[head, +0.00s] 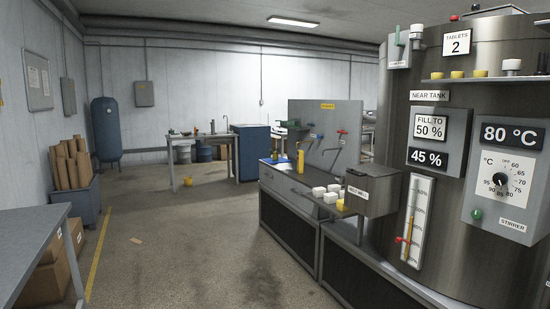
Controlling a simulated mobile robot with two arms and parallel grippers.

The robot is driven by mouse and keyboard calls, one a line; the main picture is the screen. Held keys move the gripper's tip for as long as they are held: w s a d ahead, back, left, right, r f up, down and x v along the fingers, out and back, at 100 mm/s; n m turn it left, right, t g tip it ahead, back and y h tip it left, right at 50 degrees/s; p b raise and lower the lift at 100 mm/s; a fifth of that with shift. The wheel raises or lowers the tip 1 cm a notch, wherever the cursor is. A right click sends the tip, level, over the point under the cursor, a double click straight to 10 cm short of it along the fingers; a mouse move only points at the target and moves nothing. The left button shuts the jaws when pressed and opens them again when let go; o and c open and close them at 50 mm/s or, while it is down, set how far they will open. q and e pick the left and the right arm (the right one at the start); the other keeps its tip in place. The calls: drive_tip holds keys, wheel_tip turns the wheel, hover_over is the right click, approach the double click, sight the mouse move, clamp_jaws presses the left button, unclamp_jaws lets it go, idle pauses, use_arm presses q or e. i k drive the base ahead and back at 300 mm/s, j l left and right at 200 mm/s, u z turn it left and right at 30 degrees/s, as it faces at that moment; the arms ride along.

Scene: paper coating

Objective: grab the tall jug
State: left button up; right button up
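No object shows clearly as a tall jug. A slim, upright yellow object (300,161) stands on the counter by the grey panel in the middle distance. It is too small to tell whether it is a jug.
A steel tank (465,165) with a control panel (504,187) fills the right side. White and yellow blocks (333,190) sit on the counter. A grey table (30,250) and boxes (45,280) stand at left. The floor (190,250) between is mostly clear.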

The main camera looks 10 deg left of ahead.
sight(275, 150)
drive_tip(key=i+j+u, duration=0.25)
drive_tip(key=i+u, duration=0.25)
drive_tip(key=i, duration=0.2)
drive_tip(key=i+j+u, duration=0.2)
drive_tip(key=i+u, duration=0.2)
drive_tip(key=i, duration=0.8)
drive_tip(key=i+l+u, duration=0.2)
drive_tip(key=i+u, duration=0.2)
drive_tip(key=i, duration=0.75)
drive_tip(key=i+l+z, duration=0.1)
drive_tip(key=i+z, duration=0.15)
drive_tip(key=i, duration=0.25)
drive_tip(key=i+z, duration=0.2)
drive_tip(key=i, duration=0.25)
drive_tip(key=i+z, duration=0.25)
drive_tip(key=i, duration=0.25)
drive_tip(key=i+j+z, duration=0.25)
drive_tip(key=i, duration=0.2)
drive_tip(key=i+j+z, duration=0.2)
drive_tip(key=i, duration=0.3)
